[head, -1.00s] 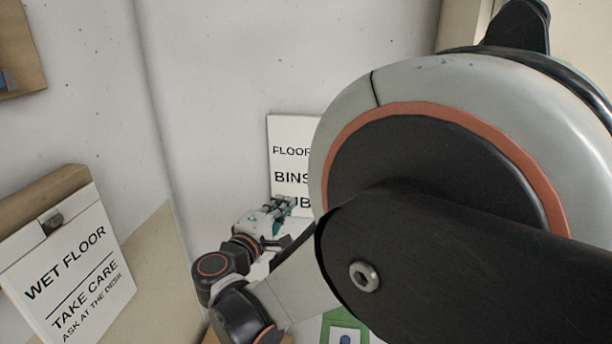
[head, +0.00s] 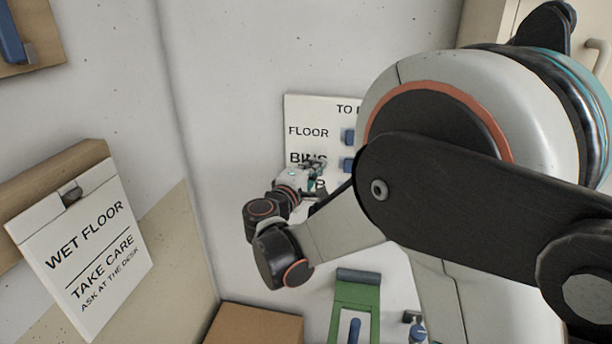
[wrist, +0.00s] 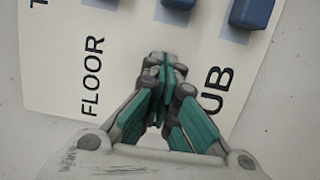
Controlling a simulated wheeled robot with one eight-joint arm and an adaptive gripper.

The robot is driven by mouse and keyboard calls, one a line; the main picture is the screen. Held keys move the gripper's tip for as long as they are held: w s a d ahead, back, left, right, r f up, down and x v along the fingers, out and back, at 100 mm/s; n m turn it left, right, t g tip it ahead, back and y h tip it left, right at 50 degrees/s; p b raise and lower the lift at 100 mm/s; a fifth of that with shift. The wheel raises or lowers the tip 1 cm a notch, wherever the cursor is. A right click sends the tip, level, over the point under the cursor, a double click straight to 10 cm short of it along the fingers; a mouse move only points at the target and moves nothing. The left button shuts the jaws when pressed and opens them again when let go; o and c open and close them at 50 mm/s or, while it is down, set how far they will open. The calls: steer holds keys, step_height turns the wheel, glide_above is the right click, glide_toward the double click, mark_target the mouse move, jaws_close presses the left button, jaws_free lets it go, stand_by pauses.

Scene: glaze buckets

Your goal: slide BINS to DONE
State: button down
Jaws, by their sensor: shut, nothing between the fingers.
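The white board (head: 318,110) is on the wall, with a "TO D..." heading cut off by my arm and rows FLOOR and BINS. In the head view, a blue slider (head: 348,136) is beside FLOOR and the BINS slider (head: 347,165) is beside BINS; my arm hides the board's right side. The wrist view shows the board turned, with the BINS slider (wrist: 180,3) at the top edge between two other blue sliders. My gripper (wrist: 163,68) is shut and empty, in front of the board, covering the BINS word. Whether it touches the board I cannot tell.
A WET FLOOR sign (head: 85,250) hangs on a wooden rail at the left. A green item (head: 357,305) with a blue part is below the board. A brown box (head: 255,325) is at the bottom. My arm crosses the right side.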

steer(key=d, duration=0.4)
steer(key=shift+s, duration=0.4)
steer(key=s+d+b, duration=0.1)
steer(key=s+d, duration=0.1)
steer(key=d, duration=1)
steer(key=shift+s+d, duration=0.2)
steer(key=shift+d, duration=0.05)
